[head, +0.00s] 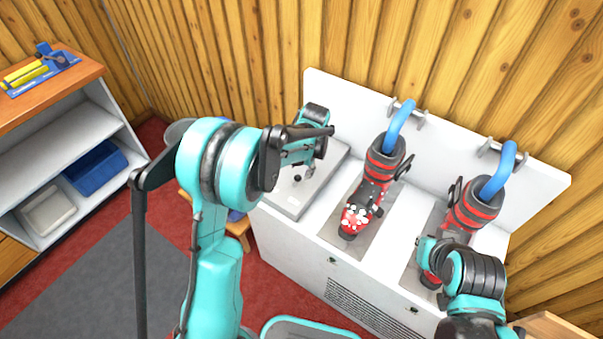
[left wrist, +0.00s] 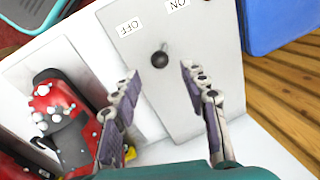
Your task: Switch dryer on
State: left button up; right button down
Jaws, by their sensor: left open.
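The dryer (head: 285,238) is a white cabinet with a back panel and a grey control plate (left wrist: 200,108) at its left end. On the plate a small black knob (left wrist: 159,60) shows in the left wrist view, near an OFF label (left wrist: 129,27) and an ON label (left wrist: 177,3), both upside down. I cannot tell its setting. My left gripper (head: 311,160) is over the plate, its open, empty fingers (left wrist: 159,82) on either side of the knob's line and apart from it. My right gripper (head: 429,252) is by the right boot; its fingers are hidden.
Two red and black boots (head: 376,186) (head: 468,211) stand on the dryer under blue hoses (head: 400,126). The left boot has white spots (left wrist: 55,118) and is close beside my left finger. A shelf unit (head: 72,135) with a blue bin (head: 96,168) stands left.

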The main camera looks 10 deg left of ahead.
aim_at(299, 176)
pick_arm(q)
jog(key=f, duration=0.2)
jog(key=f+b, duration=0.1)
jog(key=f, duration=0.1)
jog(key=a+f+b, duration=0.1)
jog(key=f, duration=0.1)
jog(key=shift+w+f, duration=0.3)
jog(key=shift+f, duration=0.05)
grip_shut()
